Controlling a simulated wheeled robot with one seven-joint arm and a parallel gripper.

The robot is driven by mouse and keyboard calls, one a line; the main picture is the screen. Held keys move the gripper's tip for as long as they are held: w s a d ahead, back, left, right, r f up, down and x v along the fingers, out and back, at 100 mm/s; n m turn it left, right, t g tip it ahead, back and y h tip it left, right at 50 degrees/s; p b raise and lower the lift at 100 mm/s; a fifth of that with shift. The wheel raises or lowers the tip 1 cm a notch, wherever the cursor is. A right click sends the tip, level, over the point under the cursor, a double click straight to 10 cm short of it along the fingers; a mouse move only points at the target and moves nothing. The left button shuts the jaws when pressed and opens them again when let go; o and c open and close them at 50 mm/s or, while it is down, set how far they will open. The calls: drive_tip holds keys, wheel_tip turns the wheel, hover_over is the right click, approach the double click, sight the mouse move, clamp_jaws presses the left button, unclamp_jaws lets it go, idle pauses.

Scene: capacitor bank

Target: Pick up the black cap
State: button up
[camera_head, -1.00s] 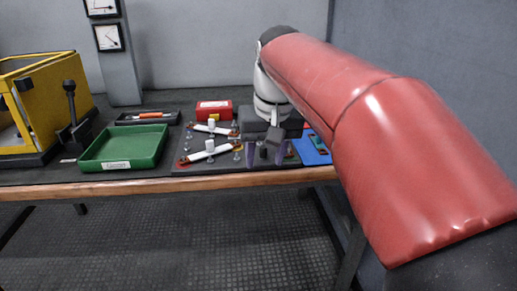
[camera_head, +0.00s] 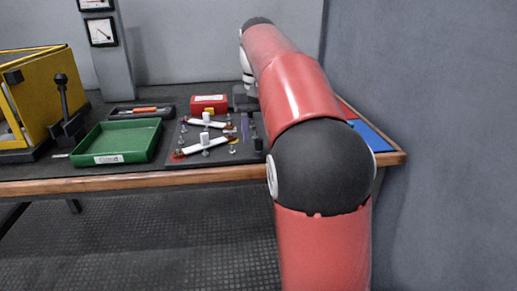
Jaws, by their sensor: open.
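A small black cylinder (camera_head: 258,143), which looks like the black cap, stands at the right front of the dark board (camera_head: 190,158). My gripper (camera_head: 246,126) is over the right part of the board, behind the cylinder and slightly left of it. One purple finger shows, pointing down. My arm hides most of the gripper body and the other finger. The gripper is open, and I see nothing held in it. The cylinder appears apart from the visible finger, though the depth between them is hard to judge.
A green tray (camera_head: 117,142), a dark tray (camera_head: 140,111) and a yellow frame (camera_head: 42,95) are to the left. A blue mat (camera_head: 372,138) lies right of my arm.

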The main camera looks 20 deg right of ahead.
drive_tip(key=shift+f, duration=0.85)
drive_tip(key=shift+c, duration=0.5)
clamp_jaws()
